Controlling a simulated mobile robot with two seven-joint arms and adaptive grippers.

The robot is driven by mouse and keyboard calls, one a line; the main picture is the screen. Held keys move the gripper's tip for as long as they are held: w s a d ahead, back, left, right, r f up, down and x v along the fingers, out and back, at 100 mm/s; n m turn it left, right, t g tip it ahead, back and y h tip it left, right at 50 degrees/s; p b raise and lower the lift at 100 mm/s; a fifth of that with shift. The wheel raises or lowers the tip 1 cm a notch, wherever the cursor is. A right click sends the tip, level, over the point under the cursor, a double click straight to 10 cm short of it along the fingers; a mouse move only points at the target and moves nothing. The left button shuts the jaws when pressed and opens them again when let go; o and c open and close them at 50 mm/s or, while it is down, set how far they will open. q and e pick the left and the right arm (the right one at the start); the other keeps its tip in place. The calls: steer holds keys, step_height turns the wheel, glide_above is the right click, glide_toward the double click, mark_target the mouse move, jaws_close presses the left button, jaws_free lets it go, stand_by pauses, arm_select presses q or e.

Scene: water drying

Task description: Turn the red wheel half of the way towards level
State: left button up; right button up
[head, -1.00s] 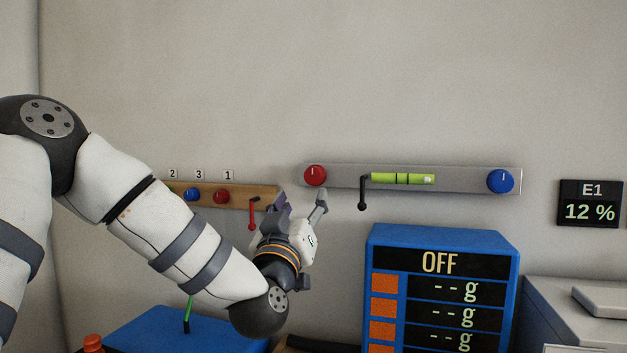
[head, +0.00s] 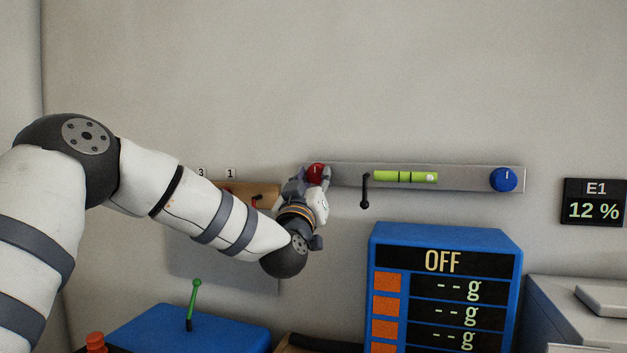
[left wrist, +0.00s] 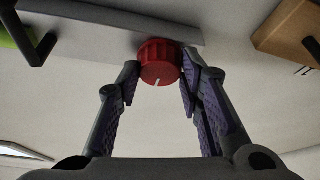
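The red wheel (head: 316,171) sits at the left end of a grey wall bar (head: 460,179). In the left wrist view the red wheel (left wrist: 159,64) is ribbed, with a white mark on its face. My left gripper (head: 314,178) is at the wheel. In the left wrist view its fingers (left wrist: 160,80) stand spread on both sides of the wheel; the right one looks close to it, contact unclear. The green level vial (head: 404,177) on the bar has its pale bubble at the right end. A blue wheel (head: 503,180) is at the bar's right end. My right gripper is not in view.
A black lever (head: 365,190) hangs between the red wheel and the vial. A wooden wall strip (head: 262,190) is partly behind my left arm. Below stand a blue scale display (head: 447,238) reading OFF and a blue box (head: 178,330) with a green lever (head: 194,295).

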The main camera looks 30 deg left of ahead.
arm_select(q)
steer(key=shift+n, duration=0.5)
steer(key=n+g+y, duration=0.1)
steer(key=n, duration=0.1)
steer(key=n+g+y, duration=0.1)
steer(key=n, duration=0.2)
steer(key=shift+d+r+n+y, duration=0.15)
steer(key=shift+n+y, duration=0.15)
steer(key=n+g, duration=0.1)
steer(key=n, duration=0.2)
steer(key=n+g, duration=0.1)
steer(key=n, duration=0.2)
steer(key=shift+w+d+r+n+g+y, duration=0.1)
steer(key=shift+n+g+y, duration=0.2)
steer(key=shift+y, duration=0.1)
steer(key=n+g, duration=0.1)
steer(key=n, duration=0.1)
steer(key=n+g, duration=0.1)
steer(key=n, duration=0.2)
steer(key=shift+r+h, duration=0.2)
steer(key=shift+h, duration=0.1)
steer(key=shift+r+n+g+h, duration=0.1)
steer(key=shift+n+g+h, duration=0.5)
steer(key=shift+n, duration=1.3)
steer(key=o, duration=1.2)
steer(key=shift+c, duration=0.2)
